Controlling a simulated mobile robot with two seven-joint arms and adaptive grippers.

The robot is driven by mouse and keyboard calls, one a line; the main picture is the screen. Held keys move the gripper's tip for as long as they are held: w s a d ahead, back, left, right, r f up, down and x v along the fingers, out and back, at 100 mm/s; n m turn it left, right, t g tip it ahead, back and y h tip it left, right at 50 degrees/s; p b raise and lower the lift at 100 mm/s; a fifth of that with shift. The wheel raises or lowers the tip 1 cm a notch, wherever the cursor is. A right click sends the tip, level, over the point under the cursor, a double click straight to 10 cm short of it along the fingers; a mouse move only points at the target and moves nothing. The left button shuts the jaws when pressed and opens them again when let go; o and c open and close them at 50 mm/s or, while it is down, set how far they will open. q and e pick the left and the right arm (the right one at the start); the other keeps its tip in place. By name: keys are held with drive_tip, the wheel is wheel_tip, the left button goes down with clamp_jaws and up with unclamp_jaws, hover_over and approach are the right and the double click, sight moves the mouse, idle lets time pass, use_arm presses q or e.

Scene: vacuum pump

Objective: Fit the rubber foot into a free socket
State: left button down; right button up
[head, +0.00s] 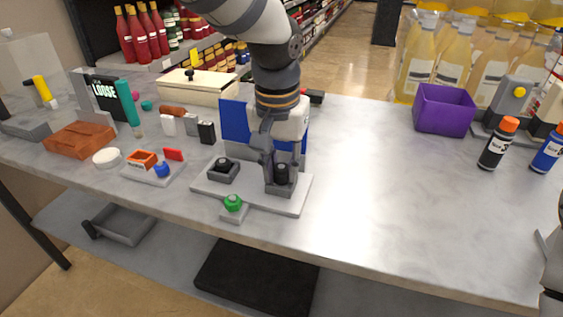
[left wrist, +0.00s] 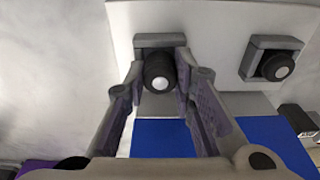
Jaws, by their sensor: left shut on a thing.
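A white base plate (head: 245,195) carries two grey sockets at its front corners. The left socket (head: 213,178) holds a black rubber foot (head: 222,163); in the left wrist view this foot (left wrist: 277,67) is at the upper right. My left gripper (head: 272,160) points down over the right socket (head: 281,188), shut on another black rubber foot (head: 282,174). In the left wrist view, this foot (left wrist: 159,70) sits between the fingertips (left wrist: 168,82), within the socket's grey walls (left wrist: 160,40). I cannot tell whether it is fully seated.
A blue and white block (head: 235,120) stands behind the sockets. A green button (head: 233,203) is at the plate's front edge. A small tray (head: 140,175) with small parts lies to the left. The table on the right is clear up to the bottles (head: 497,145) and purple bin (head: 443,112).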

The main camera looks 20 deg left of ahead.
sight(279, 193)
use_arm(q)
drive_tip(key=c, duration=1.3)
unclamp_jaws()
drive_tip(key=shift+c, duration=0.2)
wheel_tip(279, 193, up, 13)
drive_tip(key=s, duration=0.1)
drive_tip(key=shift+s, duration=0.25)
